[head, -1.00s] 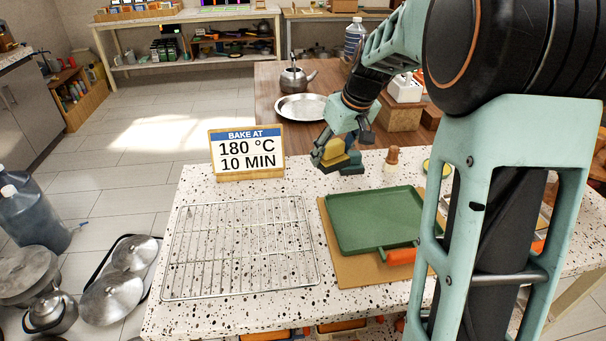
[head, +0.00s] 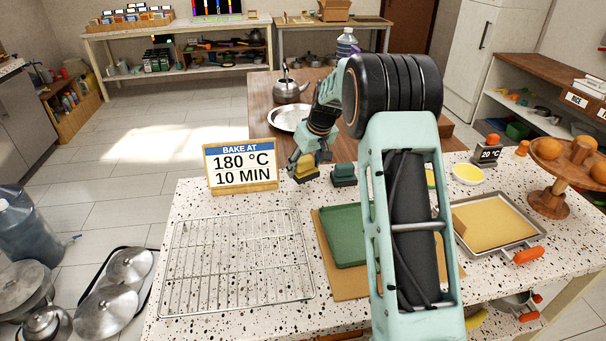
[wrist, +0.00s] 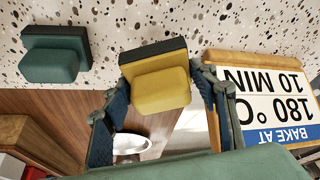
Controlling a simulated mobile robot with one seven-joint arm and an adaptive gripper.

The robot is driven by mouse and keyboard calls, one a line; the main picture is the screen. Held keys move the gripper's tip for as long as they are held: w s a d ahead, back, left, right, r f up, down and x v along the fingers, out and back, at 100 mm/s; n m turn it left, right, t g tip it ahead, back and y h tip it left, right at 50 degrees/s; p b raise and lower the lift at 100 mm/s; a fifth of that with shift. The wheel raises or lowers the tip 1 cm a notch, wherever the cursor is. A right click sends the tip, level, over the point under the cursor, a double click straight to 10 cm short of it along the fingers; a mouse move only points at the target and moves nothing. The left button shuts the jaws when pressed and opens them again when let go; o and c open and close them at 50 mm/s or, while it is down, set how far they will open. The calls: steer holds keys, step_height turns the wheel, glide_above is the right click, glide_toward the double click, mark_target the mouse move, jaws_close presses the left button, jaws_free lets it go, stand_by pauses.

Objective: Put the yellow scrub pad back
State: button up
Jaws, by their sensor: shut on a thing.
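The yellow scrub pad (head: 306,175) has a dark backing and is held between the fingers of my gripper (head: 308,162), at the back edge of the speckled counter. In the wrist view the yellow pad (wrist: 161,90) sits between the two fingers of my gripper (wrist: 165,97), dark side away from the palm. I cannot tell whether it touches the counter. A green scrub pad (head: 343,175) of the same shape stands on the counter just right of it, apart from it; it also shows in the wrist view (wrist: 52,62).
The "BAKE AT" sign (head: 240,165) stands close left of my gripper. A wire rack (head: 238,262) lies in front. A green tray (head: 345,235) on a board is to the right, partly behind my arm. A wooden table (head: 262,110) with a kettle (head: 290,90) is behind.

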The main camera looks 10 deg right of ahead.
mark_target(303, 174)
steer(key=shift+w+a+f, duration=0.1)
steer(key=shift+w+f, duration=0.4)
steer(key=shift+f, duration=1.5)
steer(key=shift+f, duration=0.15)
steer(key=shift+f, duration=0.15)
steer(key=o, duration=1.1)
steer(key=shift+r, duration=0.2)
steer(key=shift+r, duration=0.25)
steer(key=v, duration=1.1)
steer(key=shift+s+r, duration=0.3)
